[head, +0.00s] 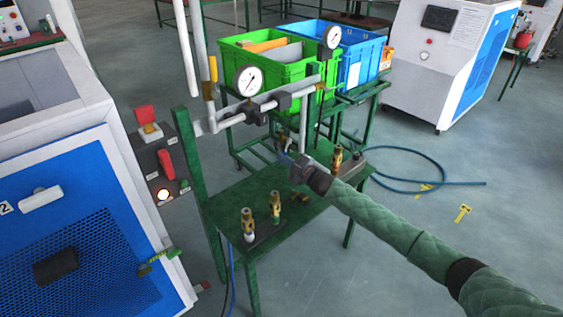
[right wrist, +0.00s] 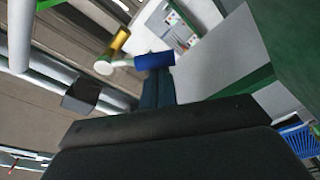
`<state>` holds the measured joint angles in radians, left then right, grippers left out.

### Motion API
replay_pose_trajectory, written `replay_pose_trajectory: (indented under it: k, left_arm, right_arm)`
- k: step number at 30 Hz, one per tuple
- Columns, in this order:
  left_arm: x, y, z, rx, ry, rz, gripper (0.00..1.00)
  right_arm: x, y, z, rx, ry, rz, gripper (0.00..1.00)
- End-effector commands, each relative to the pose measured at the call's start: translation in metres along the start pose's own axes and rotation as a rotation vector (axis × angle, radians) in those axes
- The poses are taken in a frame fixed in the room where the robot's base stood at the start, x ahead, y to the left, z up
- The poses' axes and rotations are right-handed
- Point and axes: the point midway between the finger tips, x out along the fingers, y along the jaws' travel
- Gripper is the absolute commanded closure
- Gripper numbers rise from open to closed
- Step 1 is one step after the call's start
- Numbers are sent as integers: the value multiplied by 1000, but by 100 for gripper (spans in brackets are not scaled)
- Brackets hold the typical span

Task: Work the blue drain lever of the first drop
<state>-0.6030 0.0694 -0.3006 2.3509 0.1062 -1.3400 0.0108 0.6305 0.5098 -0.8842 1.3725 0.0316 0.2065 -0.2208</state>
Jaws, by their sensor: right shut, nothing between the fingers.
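The blue drain lever (right wrist: 154,61) shows in the right wrist view as a short blue piece beside a brass fitting (right wrist: 119,40) and a white pipe end (right wrist: 104,67). My right gripper (right wrist: 157,76) is shut and empty. Its fingertips are right at the blue lever in the picture; I cannot tell whether they touch it. In the head view my right gripper (head: 290,156) is below the pipe of the drop with the right gauge (head: 332,37), above the green bench. The lever is too small to make out there. My left gripper is not in view.
The green bench (head: 285,232) carries several brass fittings, among them one at the front (head: 248,225). A left gauge (head: 249,80) sits on the white pipe. A green crate (head: 285,68) and a blue crate (head: 365,58) stand behind. A blue hose (head: 400,190) lies on the floor.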

Motion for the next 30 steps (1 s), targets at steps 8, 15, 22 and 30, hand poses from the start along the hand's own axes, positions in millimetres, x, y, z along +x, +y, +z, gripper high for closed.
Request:
replay_pose_trajectory:
  k: [8,15,22,30]
  left_arm:
    - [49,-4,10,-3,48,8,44]
    - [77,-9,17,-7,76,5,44]
    - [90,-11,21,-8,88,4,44]
    - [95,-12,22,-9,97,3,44]
  right_arm:
    - [-3,-5,19,-256,-1,-37,100]
    - [-4,-3,30,-440,-1,-62,100]
    - [-5,-2,38,-493,-1,-70,100]
    - [-6,0,41,-492,0,-70,100]
